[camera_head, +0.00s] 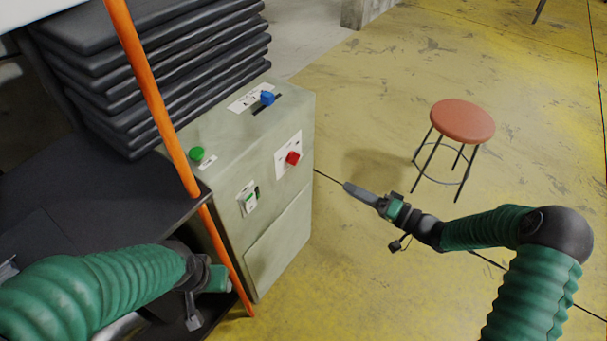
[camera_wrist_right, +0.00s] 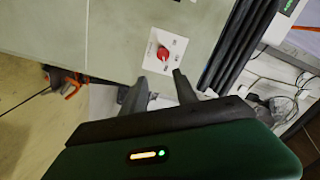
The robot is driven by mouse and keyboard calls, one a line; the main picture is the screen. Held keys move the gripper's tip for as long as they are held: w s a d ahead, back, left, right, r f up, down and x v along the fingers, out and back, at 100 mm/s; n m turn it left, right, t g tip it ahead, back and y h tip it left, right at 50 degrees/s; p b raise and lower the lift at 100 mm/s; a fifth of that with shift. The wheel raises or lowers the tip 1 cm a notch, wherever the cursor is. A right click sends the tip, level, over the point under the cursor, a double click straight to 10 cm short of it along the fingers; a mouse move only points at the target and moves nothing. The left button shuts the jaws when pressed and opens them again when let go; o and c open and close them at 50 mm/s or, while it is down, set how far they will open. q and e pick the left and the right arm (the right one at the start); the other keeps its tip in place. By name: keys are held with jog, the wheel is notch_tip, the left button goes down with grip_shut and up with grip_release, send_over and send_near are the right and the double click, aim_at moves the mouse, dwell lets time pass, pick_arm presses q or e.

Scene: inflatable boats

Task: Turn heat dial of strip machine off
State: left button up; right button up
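The strip machine (camera_head: 285,215) is a pale grey-green cabinet left of centre in the head view. The red dial (camera_head: 293,158) sits on a white marked plate on its right-facing side. In the right wrist view the red dial (camera_wrist_right: 163,53) shows just beyond the fingertips. My right gripper (camera_head: 352,189) is in the air to the right of the dial, apart from it. In the wrist view the right gripper (camera_wrist_right: 160,82) has its fingers spread with nothing between them. My left gripper (camera_head: 215,280) is low at the left, partly hidden; its fingers are unclear.
The cabinet also bears a blue lever (camera_head: 267,98), a green button (camera_head: 197,153) and a small switch (camera_head: 249,201). An orange pole (camera_head: 150,95) crosses in front. Black slabs (camera_head: 165,65) are stacked behind. A red-topped stool (camera_head: 462,121) stands right on open yellow floor.

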aim_at(298, 162)
jog(key=b+x, duration=0.2)
jog(key=x, duration=0.6)
jog(key=b+x, duration=0.2)
jog(key=x, duration=0.6)
jog(key=shift+w+a+r, duration=0.1)
jog(key=shift+a+r, duration=0.1)
jog(key=shift+a, duration=0.15)
grip_shut()
